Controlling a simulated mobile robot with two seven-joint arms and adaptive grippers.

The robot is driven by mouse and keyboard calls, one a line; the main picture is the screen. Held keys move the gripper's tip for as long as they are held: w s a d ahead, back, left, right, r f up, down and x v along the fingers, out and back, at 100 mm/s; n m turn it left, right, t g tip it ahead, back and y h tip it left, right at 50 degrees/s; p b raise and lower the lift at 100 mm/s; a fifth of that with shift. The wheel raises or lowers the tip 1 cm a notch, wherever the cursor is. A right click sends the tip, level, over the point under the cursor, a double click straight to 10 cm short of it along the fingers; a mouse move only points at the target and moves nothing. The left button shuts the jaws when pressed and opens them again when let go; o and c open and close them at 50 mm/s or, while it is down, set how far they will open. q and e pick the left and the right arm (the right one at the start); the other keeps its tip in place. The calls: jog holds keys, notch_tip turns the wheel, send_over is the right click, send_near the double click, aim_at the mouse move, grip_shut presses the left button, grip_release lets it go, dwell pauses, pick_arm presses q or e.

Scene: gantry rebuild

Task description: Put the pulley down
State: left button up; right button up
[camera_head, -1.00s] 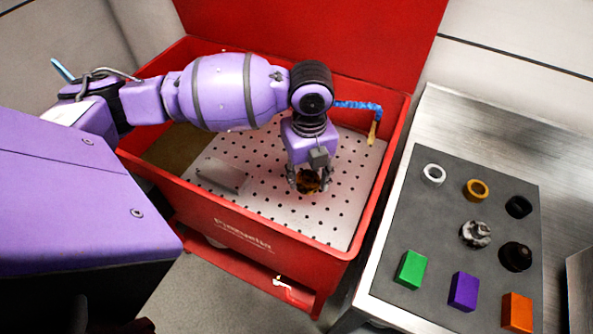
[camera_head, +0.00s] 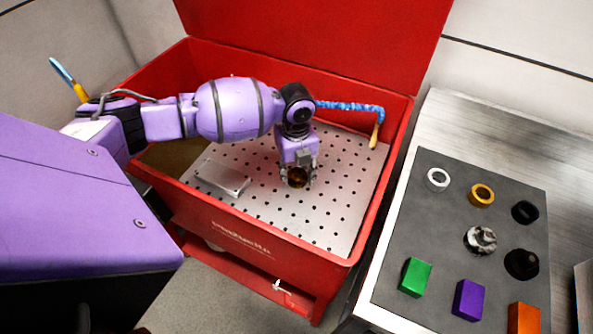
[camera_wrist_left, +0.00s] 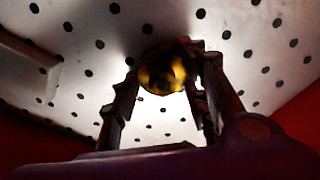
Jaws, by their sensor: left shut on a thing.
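The pulley (camera_head: 298,177) is a small, dark golden-brown round part inside the red washer tub. My left gripper (camera_head: 297,180) points down over the perforated plate and is shut on it. In the left wrist view the pulley (camera_wrist_left: 163,72) shows yellow and dark between the two fingertips, in front of the holed plate. I cannot tell whether it touches the plate. My right gripper is not in view.
The red tub (camera_head: 265,240) has a pale perforated plate (camera_head: 325,215) with free room around the gripper. A blue hose (camera_head: 350,106) with a brush tip hangs at the right. A bench mat (camera_head: 455,195) holds several rings, round parts and coloured blocks.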

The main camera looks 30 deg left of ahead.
aim_at(296, 171)
pick_arm(q)
jog(key=shift+f, duration=0.1)
jog(key=o, duration=1.4)
notch_tip(296, 171, up, 12)
jog(key=shift+r+p, duration=0.2)
jog(key=shift+p, duration=0.15)
